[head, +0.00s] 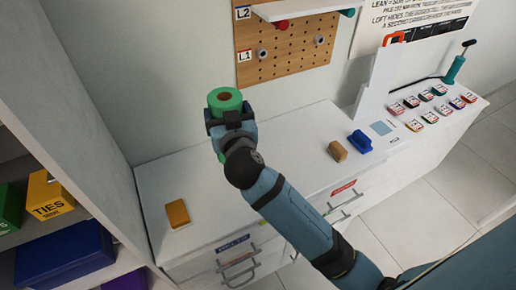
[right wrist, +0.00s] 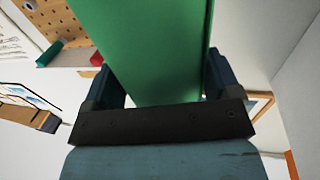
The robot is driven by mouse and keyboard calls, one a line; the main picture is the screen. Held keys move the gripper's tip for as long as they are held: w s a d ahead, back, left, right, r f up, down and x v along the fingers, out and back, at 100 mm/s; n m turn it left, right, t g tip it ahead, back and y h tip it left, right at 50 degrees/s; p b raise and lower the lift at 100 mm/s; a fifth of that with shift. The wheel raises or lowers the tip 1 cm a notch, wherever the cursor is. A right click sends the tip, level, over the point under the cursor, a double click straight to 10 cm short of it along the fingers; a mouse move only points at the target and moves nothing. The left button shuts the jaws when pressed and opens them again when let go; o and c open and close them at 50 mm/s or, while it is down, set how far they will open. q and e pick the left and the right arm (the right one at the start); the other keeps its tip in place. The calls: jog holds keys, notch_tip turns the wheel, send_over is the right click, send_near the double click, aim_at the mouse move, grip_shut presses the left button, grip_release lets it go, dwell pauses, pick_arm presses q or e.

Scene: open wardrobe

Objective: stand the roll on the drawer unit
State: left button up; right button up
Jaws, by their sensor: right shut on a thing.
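The green roll (head: 224,97), with a brownish round end and a dark hole facing up, is in the jaws of my right gripper (head: 229,112). In the right wrist view the roll (right wrist: 152,45) fills the space between the two fingers. In the head view it appears over the back of the white drawer unit (head: 298,145); I cannot tell whether its base, hidden by the gripper, touches the top. The drawer unit has handles and labels on its front. My left gripper is not in view.
An orange-brown block (head: 178,214) lies on the unit's left part. A tan block (head: 337,151) and a blue object (head: 360,141) stand further right. A pegboard (head: 285,48) with a shelf (head: 305,9) hangs behind. Wardrobe shelves with boxes are at the left.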

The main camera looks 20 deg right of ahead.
notch_tip(320, 180, down, 15)
jog(key=shift+s+f, duration=0.1)
jog(key=shift+f, duration=0.05)
notch_tip(320, 180, down, 4)
jog(key=shift+f, duration=0.2)
jog(key=shift+f, duration=0.1)
jog(key=o, duration=1.2)
jog(key=s+b, duration=0.1)
jog(key=s, duration=0.3)
jog(key=s+a+b, duration=0.1)
jog(key=s, duration=0.3)
jog(key=s+a+b, duration=0.1)
jog(key=s, duration=0.3)
